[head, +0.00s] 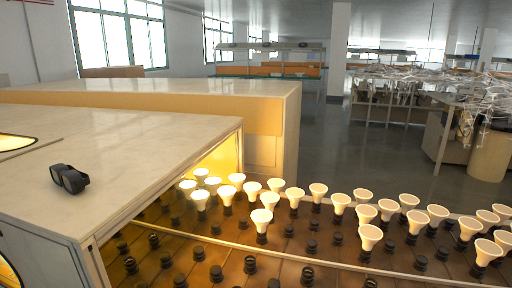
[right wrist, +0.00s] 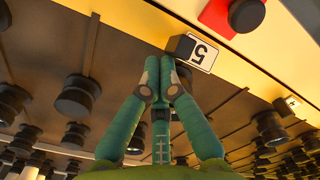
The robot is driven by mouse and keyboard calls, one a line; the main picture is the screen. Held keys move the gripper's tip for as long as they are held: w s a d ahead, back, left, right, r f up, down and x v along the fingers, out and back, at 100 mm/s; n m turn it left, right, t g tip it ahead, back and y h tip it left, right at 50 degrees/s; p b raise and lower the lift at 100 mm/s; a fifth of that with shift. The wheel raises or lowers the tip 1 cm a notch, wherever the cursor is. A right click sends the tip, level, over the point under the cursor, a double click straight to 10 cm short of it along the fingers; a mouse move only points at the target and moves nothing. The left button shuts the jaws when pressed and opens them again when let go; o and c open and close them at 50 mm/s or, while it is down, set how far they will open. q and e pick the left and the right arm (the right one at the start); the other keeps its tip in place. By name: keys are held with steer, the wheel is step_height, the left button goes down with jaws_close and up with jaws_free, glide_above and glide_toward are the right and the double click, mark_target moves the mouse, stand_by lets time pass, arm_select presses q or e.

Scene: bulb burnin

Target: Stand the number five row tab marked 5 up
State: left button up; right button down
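The row tab marked 5 (right wrist: 201,54) shows in the right wrist view as a small dark block with a white label. Its digit reads upside down there, and it sits at the edge of a pale yellow strip. I cannot tell clearly whether it lies flat or is tilted. My right gripper (right wrist: 161,72) has its two green fingers together, tips just below and left of the tab. Nothing shows between the fingertips, and I cannot tell whether they touch the tab. The tab cannot be made out in the head view. My left gripper is not in view.
Another labelled tab (right wrist: 292,103) sits farther right along the strip. A red block with a black knob (right wrist: 246,14) is above the 5 tab. Dark sockets (right wrist: 78,96) fill the brown board. In the head view, lit bulbs (head: 369,237) stand in rows, and dark goggles (head: 70,178) lie on the cabinet top.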

steer(key=shift+s+a+r+p, duration=0.15)
steer(key=shift+s+p, duration=0.3)
steer(key=shift+p, duration=0.4)
steer(key=shift+s+a+r+p, duration=0.15)
steer(key=shift+s+p, duration=0.25)
steer(key=shift+p, duration=0.4)
stand_by(1.9)
steer(key=shift+w+d+r+p, duration=0.1)
steer(key=shift+w+r+p, duration=0.25)
steer(key=shift+r, duration=0.2)
steer(key=shift+w+d+r+p, duration=0.1)
steer(key=shift+w+r+p, duration=0.2)
steer(key=shift+r, duration=0.2)
steer(key=shift+r, duration=0.1)
step_height(320, 180, up, 6)
steer(key=p, duration=0.6)
steer(key=shift+p, duration=0.35)
